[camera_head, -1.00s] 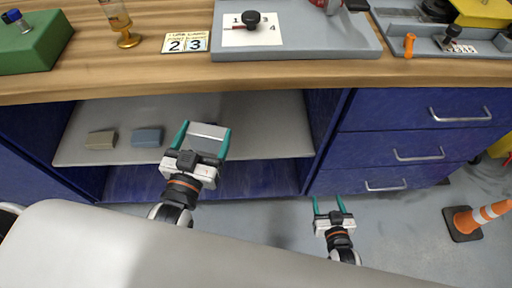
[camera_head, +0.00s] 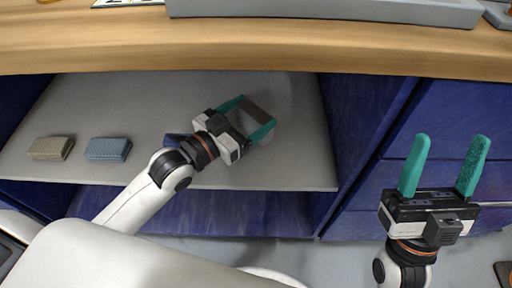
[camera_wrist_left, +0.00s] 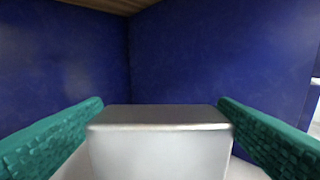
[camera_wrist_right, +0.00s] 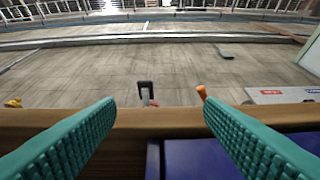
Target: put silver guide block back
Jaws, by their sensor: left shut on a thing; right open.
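The silver guide block (camera_head: 252,119) is between the teal fingers of my left gripper (camera_head: 256,118), which is shut on it. They are over the right part of the grey shelf inside the blue cabinet; I cannot tell if the block touches the shelf. In the left wrist view the silver block (camera_wrist_left: 160,145) fills the space between the fingers, with the cabinet's blue walls beyond. My right gripper (camera_head: 442,168) is open and empty in front of the blue drawers. In the right wrist view its fingers (camera_wrist_right: 160,118) are spread, facing the wooden bench edge.
A tan block (camera_head: 51,148) and a blue-grey block (camera_head: 108,150) sit on the shelf (camera_head: 70,105) to the left. The wooden bench top (camera_head: 250,48) overhangs the shelf. The cabinet's right side wall (camera_head: 360,120) stands close to my left gripper.

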